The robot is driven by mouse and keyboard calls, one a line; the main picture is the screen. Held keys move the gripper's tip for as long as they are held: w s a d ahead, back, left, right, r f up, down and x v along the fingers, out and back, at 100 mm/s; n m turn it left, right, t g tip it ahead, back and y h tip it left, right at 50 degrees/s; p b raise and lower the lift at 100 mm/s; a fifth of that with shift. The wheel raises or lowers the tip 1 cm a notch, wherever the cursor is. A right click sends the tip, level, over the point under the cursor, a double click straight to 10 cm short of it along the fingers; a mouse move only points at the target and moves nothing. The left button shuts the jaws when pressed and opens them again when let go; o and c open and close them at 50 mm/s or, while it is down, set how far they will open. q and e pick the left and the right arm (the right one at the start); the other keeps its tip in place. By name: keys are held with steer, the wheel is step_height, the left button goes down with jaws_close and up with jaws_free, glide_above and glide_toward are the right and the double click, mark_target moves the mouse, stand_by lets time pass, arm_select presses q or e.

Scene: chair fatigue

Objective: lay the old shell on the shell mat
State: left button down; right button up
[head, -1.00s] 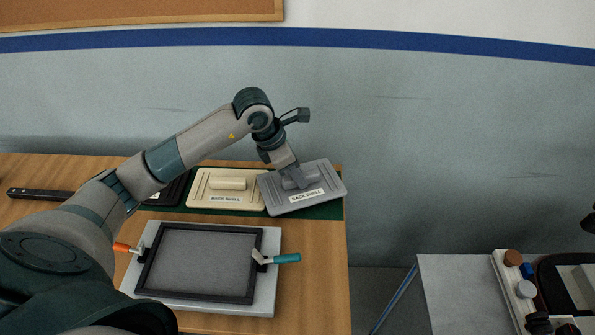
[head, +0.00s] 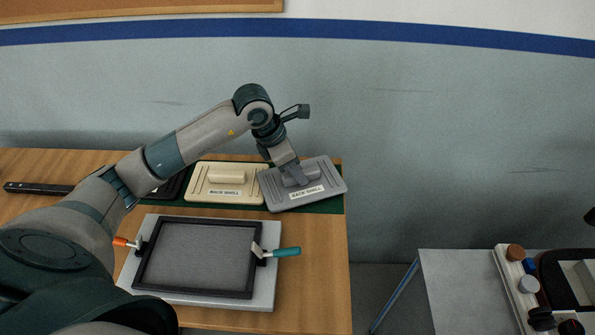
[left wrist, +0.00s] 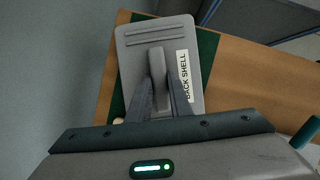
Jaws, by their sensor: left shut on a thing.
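A grey shell (head: 312,190) labelled "BACK SHELL" is over the right end of the green mat (head: 330,207), turned a little and overlapping the edge of the cream shell beside it. My left gripper (head: 295,180) is shut on the raised grip of the grey shell. The left wrist view shows the grey shell (left wrist: 140,45) with both fingers on its grip (left wrist: 158,75) and the green mat (left wrist: 205,50) behind it. I cannot tell whether the shell touches the mat. My right gripper is not in view.
A cream shell (head: 225,192) with its own label lies on the mat to the left, and a dark shell is partly hidden behind my arm. A black-framed fixture (head: 200,294) with an orange clamp (head: 122,242) and a teal clamp (head: 286,252) stands in front. A grey table (head: 455,290) is at right.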

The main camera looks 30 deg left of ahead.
arm_select(q)
steer(key=c, duration=1.6)
jaws_free()
steer(key=shift+r, duration=0.15)
steer(key=shift+r+p, duration=0.7)
steer(key=shift+p, duration=0.2)
steer(key=shift+b+v, duration=1.8)
steer(key=shift+v, duration=4.05)
